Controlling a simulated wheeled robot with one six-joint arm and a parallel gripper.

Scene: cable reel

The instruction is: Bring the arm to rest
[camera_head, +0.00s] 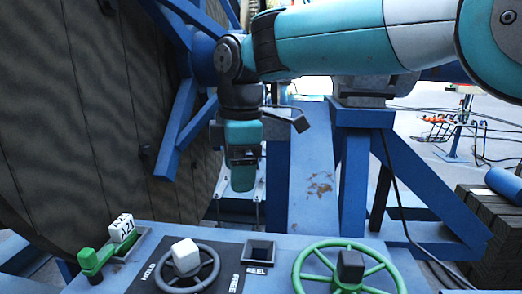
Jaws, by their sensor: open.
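My arm reaches in from the upper right, with its teal and white links running left to a dark joint. From there the wrist hangs down, and my gripper (242,180) points downward at its end, above the back of the blue control panel (215,240). The gripper is open and holds nothing that I can see. Its fingers are small here and partly hidden by the wrist. It hangs clear of the panel's controls.
A large cable reel (90,120) fills the left. Blue frame beams (352,180) stand behind.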

